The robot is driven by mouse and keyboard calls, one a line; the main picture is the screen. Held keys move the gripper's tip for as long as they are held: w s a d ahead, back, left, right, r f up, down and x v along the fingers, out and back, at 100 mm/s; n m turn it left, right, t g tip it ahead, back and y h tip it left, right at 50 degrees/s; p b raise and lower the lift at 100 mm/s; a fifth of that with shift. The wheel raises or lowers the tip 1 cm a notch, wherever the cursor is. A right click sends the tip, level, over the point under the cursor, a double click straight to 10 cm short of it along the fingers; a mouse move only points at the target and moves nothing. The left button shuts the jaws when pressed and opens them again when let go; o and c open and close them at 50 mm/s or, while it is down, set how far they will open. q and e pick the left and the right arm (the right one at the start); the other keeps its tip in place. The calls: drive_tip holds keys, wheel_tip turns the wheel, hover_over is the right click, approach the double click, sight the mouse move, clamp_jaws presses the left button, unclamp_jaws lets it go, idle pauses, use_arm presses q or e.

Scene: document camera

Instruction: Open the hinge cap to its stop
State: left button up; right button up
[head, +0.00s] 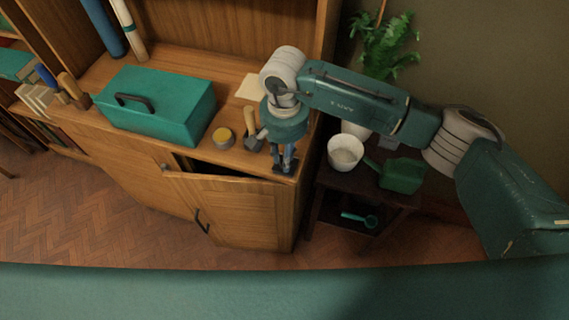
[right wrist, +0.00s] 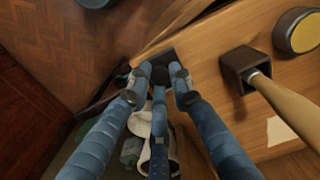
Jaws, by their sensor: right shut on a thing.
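My right gripper (head: 284,158) reaches down at the front right corner of the wooden cabinet top. In the right wrist view, its blue fingers (right wrist: 162,72) close around a small dark thing (right wrist: 163,60) at the corner. A dark edge of this thing (head: 287,168) also shows below the fingers in the head view. The fingers hide most of it, so I cannot tell its full shape, which part is the hinge cap, or how far the cap is open. My left gripper is in neither view.
A mallet (head: 254,142) and a yellow-lidded tin (head: 223,136) stand close left of my right gripper. A teal toolbox (head: 158,104) is further left. The cabinet door (head: 235,207) below is ajar. A white pot (head: 345,152) and green watering can (head: 402,174) stand right.

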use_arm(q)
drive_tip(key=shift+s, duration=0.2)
use_arm(e)
drive_tip(key=shift+w+d+r, duration=0.1)
drive_tip(key=shift+w+r, duration=0.15)
drive_tip(key=shift+w, duration=0.1)
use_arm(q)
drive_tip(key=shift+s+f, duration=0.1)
use_arm(e)
drive_tip(key=shift+w, duration=0.1)
